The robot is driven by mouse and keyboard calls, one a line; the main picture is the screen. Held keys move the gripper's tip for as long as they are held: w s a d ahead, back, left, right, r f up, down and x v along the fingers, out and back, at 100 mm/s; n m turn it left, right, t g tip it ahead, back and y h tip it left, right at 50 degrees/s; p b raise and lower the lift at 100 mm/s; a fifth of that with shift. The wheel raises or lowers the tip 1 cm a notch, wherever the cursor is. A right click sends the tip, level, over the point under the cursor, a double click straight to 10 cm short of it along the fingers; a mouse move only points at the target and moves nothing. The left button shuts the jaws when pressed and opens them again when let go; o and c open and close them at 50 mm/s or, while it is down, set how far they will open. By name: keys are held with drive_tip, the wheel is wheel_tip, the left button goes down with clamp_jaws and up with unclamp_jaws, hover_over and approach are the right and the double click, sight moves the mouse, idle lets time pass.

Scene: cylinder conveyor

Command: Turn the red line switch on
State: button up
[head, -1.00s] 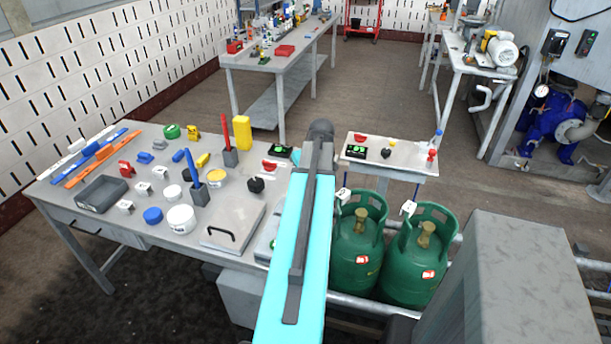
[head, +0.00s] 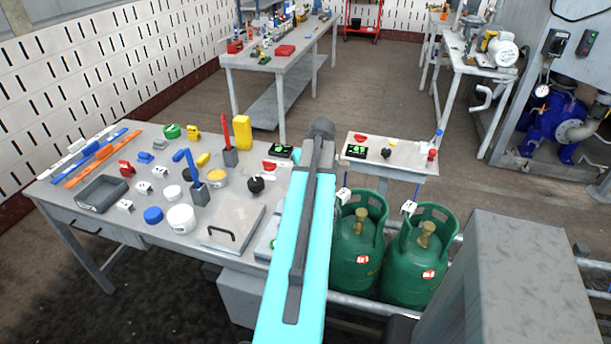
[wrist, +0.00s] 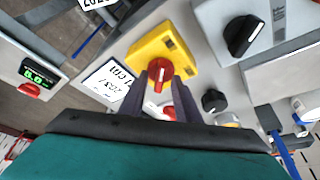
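In the wrist view a yellow switch box (wrist: 150,45) carries a red rotary switch (wrist: 158,72) with a white mark on its handle. My gripper (wrist: 163,80) points at it, its two dark fingers apart, with the tips on either side of the red handle. A gap shows between the fingers, and I cannot tell whether either tip touches the handle. In the head view my arm covers this spot, so the switch and my gripper are hidden there.
In the wrist view a black knob (wrist: 243,36) on a grey box is at upper right, and a smaller black knob (wrist: 213,100) is nearer. A green-digit display (wrist: 38,71) is at left. In the head view a crowded bench (head: 105,225) and green gas cylinders (head: 357,250) flank my arm.

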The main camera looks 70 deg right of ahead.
drive_tip(key=b+v, duration=0.2)
drive_tip(key=v, duration=1.1)
drive_tip(key=shift+a, duration=0.1)
idle(0.7)
